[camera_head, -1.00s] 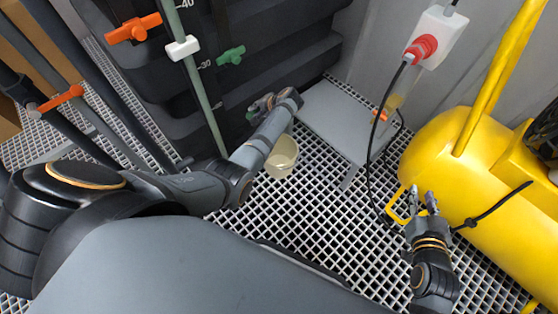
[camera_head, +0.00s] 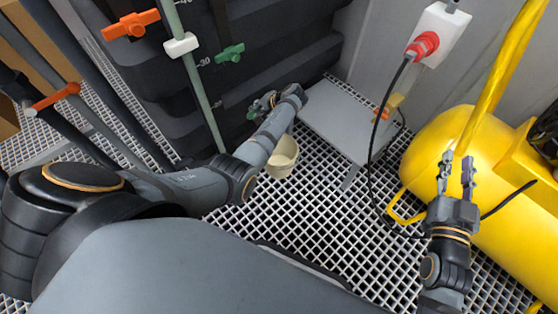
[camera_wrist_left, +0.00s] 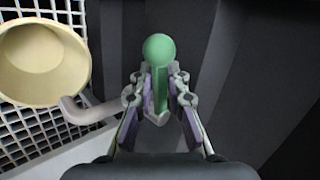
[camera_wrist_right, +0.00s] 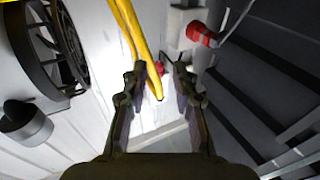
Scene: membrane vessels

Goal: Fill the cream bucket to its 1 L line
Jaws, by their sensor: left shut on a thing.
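The cream bucket (camera_head: 283,158) is beside my left forearm, in front of the black tank. It also shows in the left wrist view (camera_wrist_left: 42,62), mouth open; I cannot make out a liquid level or the 1 L line. A pale curved spout (camera_wrist_left: 90,112) runs to the bucket's rim; I cannot tell whether they touch. My left gripper (camera_head: 262,106) is shut on a green handle (camera_wrist_left: 158,72) with a round knob, low on the tank. My right gripper (camera_head: 458,168) is open and empty, in front of the yellow tank.
The black tank (camera_head: 275,65) carries a sight tube (camera_head: 202,95) with a white slider (camera_head: 181,45), an orange handle (camera_head: 131,25) and another green handle (camera_head: 230,53). A grey platform (camera_head: 340,115), a black cable (camera_head: 372,155) and the yellow tank (camera_head: 430,150) are to the right. The grating (camera_head: 320,210) between is clear.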

